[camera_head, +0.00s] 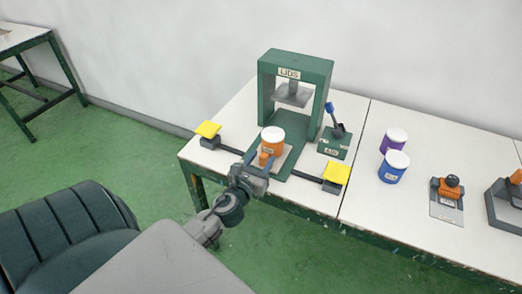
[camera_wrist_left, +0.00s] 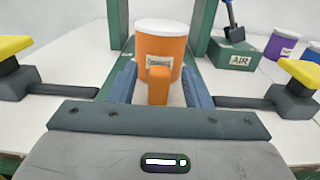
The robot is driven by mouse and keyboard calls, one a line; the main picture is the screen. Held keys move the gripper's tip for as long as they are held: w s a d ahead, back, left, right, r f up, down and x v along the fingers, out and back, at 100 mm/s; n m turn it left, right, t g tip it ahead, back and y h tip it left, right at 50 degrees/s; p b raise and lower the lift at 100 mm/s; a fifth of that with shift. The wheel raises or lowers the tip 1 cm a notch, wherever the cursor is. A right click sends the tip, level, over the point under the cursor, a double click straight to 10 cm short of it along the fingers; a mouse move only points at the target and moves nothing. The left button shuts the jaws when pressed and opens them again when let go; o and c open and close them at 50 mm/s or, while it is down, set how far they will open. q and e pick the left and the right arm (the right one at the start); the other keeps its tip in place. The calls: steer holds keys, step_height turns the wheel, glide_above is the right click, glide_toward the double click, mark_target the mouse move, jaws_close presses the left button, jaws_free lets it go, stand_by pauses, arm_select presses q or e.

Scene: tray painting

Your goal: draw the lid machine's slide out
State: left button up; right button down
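The lid machine (camera_head: 322,75) is a green frame labelled LIDS, with a grey press plate (camera_head: 291,95) hanging inside it. Its slide (camera_head: 287,162) is a light plate at the front, carrying an orange jar (camera_head: 273,147) with a white top; the jar also shows in the left wrist view (camera_wrist_left: 160,45). An orange handle (camera_wrist_left: 158,87) stands in front of the jar. My left gripper (camera_head: 261,161) is at the slide's front, its blue fingers (camera_wrist_left: 160,88) open on either side of the handle, with gaps showing. My right gripper is not in view.
Yellow pads (camera_head: 208,129) and (camera_head: 337,174) sit on dark blocks either side of the slide. A green AIR box (camera_head: 334,149) with a blue-tipped lever stands right of the machine. Purple (camera_head: 393,143) and blue (camera_head: 392,172) jars and an orange-handled tool (camera_head: 448,189) stand farther right.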

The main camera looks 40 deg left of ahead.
arm_select(q)
steer(key=shift+s+f, duration=0.1)
steer(key=shift+s, duration=0.05)
steer(key=b+v, duration=0.2)
steer(key=v, duration=0.8)
steer(key=shift+s+b, duration=0.2)
steer(key=shift+b, duration=0.15)
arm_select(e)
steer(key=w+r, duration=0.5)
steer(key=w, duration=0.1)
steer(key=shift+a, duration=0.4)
arm_select(q)
steer(key=shift+d, duration=0.15)
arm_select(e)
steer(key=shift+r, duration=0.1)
